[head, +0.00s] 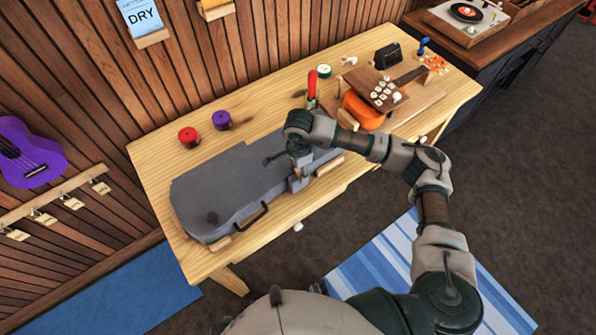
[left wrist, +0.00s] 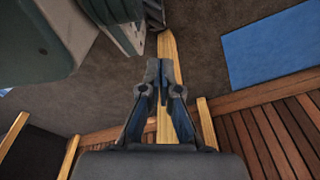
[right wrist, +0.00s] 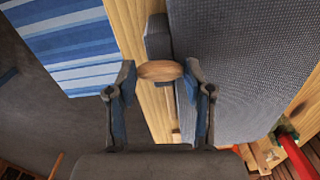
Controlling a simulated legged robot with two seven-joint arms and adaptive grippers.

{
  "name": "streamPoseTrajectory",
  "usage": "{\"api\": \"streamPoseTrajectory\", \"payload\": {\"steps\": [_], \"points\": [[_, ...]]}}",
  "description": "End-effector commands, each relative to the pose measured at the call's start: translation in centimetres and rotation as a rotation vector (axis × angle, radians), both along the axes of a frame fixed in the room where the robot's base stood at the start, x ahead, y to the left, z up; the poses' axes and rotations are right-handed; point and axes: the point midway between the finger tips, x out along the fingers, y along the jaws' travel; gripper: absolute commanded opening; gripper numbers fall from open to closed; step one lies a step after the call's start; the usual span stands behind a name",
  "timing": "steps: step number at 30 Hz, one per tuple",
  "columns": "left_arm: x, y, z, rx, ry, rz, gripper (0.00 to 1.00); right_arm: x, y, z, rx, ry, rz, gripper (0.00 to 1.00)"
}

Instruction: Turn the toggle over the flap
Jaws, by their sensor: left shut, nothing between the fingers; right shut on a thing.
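The grey case (head: 225,190) lies closed on the wooden table; its textured side also shows in the right wrist view (right wrist: 250,60). The toggle (right wrist: 160,71), a brown wooden oval, lies crosswise between the fingers of my right gripper (right wrist: 160,82). In the head view, my right gripper (head: 298,182) is at the case's front edge and hides the toggle. A grey tab, seemingly the flap (right wrist: 157,35), sticks out beside the case next to the toggle. I cannot tell how far the toggle overlaps it. My left gripper (left wrist: 160,72) is shut and empty, away from the case.
Red (head: 188,137) and purple (head: 221,120) round items stand behind the case. A red-handled tool (head: 312,85) stands behind my right gripper. An orange ukulele (head: 362,110) lies on the right of the table. The case's black handle (head: 251,216) faces the front.

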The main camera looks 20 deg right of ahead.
Motion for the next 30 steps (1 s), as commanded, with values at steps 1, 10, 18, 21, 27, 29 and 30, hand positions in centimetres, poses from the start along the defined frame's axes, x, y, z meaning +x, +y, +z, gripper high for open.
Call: {"api": "streamPoseTrajectory", "payload": {"steps": [1,10,18,21,27,29,30], "points": [[0.6,-0.1,0.2,-0.001,-0.005,0.001,0.00,0.1,-0.1,-0.2,0.000,-0.004,0.022,0.17],[2.4,-0.4,2.2,-0.002,-0.014,0.005,0.00,0.2,-0.1,0.0,0.000,-0.004,0.113,0.17],[2.7,-0.5,2.6,-0.003,-0.015,0.006,0.00,0.2,-0.1,0.1,0.000,-0.005,0.128,0.17],[2.7,-0.5,2.6,-0.002,-0.014,0.005,0.00,0.2,-0.1,0.2,-0.001,-0.005,0.128,0.17],[2.7,-0.5,2.6,-0.002,-0.014,0.005,0.00,0.2,-0.1,0.2,0.000,-0.006,0.128,0.69],[2.7,-0.4,2.6,-0.002,-0.014,0.005,0.00,0.1,-0.1,0.2,-0.001,-0.005,0.128,0.77],[2.7,-0.4,2.6,-0.002,-0.014,0.005,0.00,0.1,-0.1,0.1,0.000,-0.005,0.128,0.77]]}}
